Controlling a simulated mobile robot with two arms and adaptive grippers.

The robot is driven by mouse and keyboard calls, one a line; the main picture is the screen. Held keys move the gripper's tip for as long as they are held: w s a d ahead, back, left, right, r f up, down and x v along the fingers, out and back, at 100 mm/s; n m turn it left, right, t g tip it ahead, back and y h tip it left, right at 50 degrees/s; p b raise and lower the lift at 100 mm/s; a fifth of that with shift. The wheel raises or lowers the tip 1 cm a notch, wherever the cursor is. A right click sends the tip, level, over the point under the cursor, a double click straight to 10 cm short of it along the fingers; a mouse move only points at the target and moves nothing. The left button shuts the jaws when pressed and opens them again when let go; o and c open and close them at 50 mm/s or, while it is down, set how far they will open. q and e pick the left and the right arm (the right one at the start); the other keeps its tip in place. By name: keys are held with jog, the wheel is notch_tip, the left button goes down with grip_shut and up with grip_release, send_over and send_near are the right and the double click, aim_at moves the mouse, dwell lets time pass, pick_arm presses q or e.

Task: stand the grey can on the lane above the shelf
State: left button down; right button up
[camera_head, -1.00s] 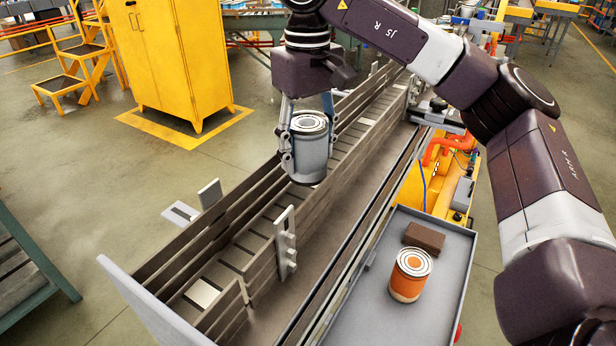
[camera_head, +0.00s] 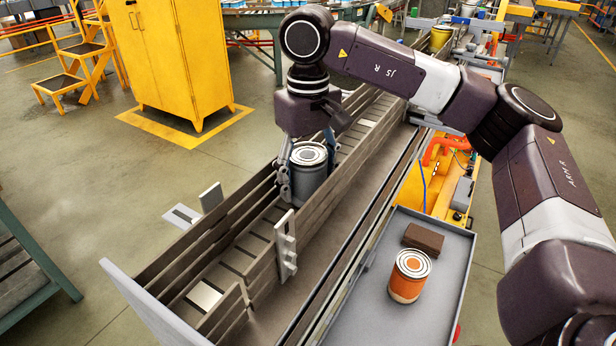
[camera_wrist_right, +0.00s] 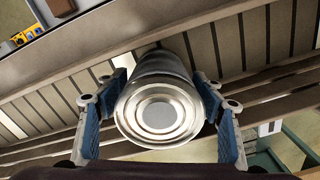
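The grey can (camera_head: 308,175) is upright between the brown side rails of the slatted lane (camera_head: 232,257). Its lower part is hidden behind the near rail, so I cannot tell whether its base touches the slats. My right gripper (camera_head: 306,170) comes down from above and is shut on the can. In the right wrist view the can's ringed top (camera_wrist_right: 160,115) sits between the two blue-padded fingers (camera_wrist_right: 162,105). A flat brown surface (camera_head: 300,290), possibly the shelf, runs along the lane's right side. My left gripper is not in view.
A grey tray (camera_head: 375,325) at the lower right holds an orange can (camera_head: 409,277) and a dark brown block (camera_head: 423,237). A pale upright bracket (camera_head: 286,246) stands on the near rail. A yellow cabinet (camera_head: 180,65) stands beyond the lane. The lane's near end is clear of cans.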

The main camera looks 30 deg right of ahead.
jog(key=shift+o, duration=0.2)
jog(key=shift+r, duration=0.15)
notch_tip(320, 180, up, 12)
dwell(0.5)
